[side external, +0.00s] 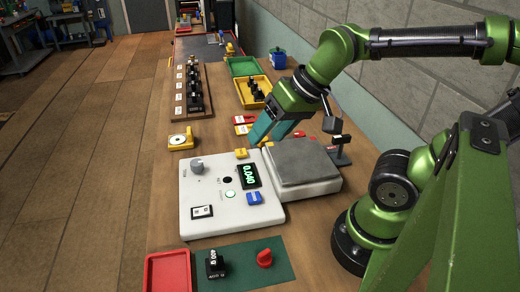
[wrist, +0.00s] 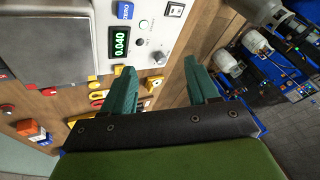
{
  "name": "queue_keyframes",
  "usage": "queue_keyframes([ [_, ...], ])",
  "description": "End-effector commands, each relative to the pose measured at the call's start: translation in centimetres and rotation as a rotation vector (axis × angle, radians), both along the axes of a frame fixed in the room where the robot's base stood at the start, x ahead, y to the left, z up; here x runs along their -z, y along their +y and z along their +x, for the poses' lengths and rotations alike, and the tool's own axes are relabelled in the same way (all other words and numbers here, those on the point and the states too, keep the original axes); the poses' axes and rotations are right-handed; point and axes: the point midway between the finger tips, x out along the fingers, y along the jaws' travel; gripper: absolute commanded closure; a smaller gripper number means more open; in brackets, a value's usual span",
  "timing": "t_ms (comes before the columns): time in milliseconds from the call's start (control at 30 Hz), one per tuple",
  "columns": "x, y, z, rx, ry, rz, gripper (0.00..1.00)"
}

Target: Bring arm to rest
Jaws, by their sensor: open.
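My gripper (side external: 271,130) has teal fingers and hangs above the table, just behind the scale. In the wrist view its two fingers (wrist: 163,88) stand wide apart with nothing between them. My green arm reaches in from the right and bends down to the gripper. The scale (side external: 225,205) has a white console with a lit display (side external: 249,175) reading 0.040. Its grey weighing plate (side external: 302,160) is bare. The plate also shows at the upper left of the wrist view (wrist: 50,42).
A wooden rack (side external: 193,95) of black weights stands at the back left. Yellow (side external: 254,91) and green trays (side external: 242,66) lie behind. A red tray (side external: 168,272), a black weight (side external: 215,264) and a red knob-shaped piece (side external: 264,258) are in front. A wall runs along the right.

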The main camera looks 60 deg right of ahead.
Motion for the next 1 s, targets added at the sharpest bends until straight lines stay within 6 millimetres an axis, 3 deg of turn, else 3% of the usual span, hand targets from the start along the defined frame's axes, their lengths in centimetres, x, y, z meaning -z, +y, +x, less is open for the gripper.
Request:
queue_keyframes([
  [200,-1.2,-1.11,-0.38,0.015,-0.109,-0.02,0.41],
  [1000,-1.21,-1.05,-0.36,0.014,-0.107,-0.019,0.41],
])
